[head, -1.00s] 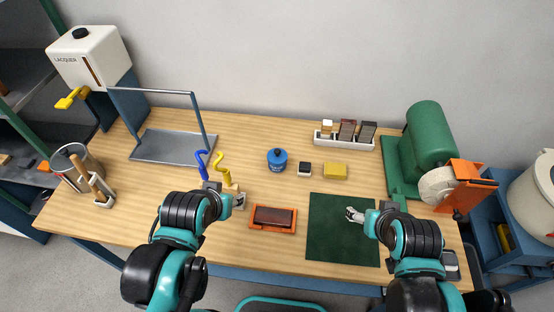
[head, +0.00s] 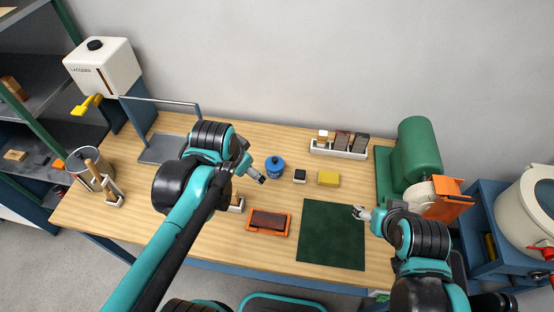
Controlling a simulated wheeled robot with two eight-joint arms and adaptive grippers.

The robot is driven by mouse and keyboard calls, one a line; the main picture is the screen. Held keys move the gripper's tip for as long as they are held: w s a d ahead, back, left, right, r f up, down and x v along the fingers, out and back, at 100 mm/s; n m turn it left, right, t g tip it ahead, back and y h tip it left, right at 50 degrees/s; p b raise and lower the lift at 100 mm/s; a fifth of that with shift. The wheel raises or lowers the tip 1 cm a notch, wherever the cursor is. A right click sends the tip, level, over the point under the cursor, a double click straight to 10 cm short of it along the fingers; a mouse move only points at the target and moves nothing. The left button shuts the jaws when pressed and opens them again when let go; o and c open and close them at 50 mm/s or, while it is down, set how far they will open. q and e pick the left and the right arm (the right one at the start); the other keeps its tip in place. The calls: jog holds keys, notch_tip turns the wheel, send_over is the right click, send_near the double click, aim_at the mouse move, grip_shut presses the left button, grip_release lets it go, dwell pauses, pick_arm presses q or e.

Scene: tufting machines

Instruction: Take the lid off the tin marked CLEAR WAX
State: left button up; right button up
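A small round blue tin (head: 274,167) with a blue lid and a dark knob on top stands upright on the workbench, near the middle. Its label is too small to read. My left gripper (head: 258,178) is just left of and in front of the tin, pointing toward it, with a small gap between them. It holds nothing that I can see; its fingers are too small to tell open from shut. My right gripper (head: 358,212) is over the right part of the dark green mat (head: 331,236), away from the tin, and its fingers are also unclear.
An orange tray (head: 267,222) with a dark block lies in front. A white rack (head: 338,150) stands behind, and a green grinder (head: 415,150) at the right. Bare wood surrounds the tin.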

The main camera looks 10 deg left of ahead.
pick_arm(q)
jog(key=w+d+f+m+g, duration=0.2)
jog(key=w+f+m+g, duration=0.1)
jog(key=w+m, duration=0.55)
jog(key=m+g, duration=0.2)
jog(key=m, duration=0.2)
send_over(275, 159)
jog(key=a, duration=0.1)
notch_tip(275, 159, down, 7)
jog(key=shift+w+r+p, duration=0.1)
jog(key=shift+p, duration=0.25)
jog(key=shift+w+f, duration=0.1)
jog(key=shift+f, duration=1.2)
jog(key=f, duration=0.1)
jog(key=f+b, duration=0.1)
jog(key=f, duration=0.3)
jog(key=shift+d+b, duration=0.4)
jog(key=shift+f, duration=0.35)
jog(key=c, duration=1.1)
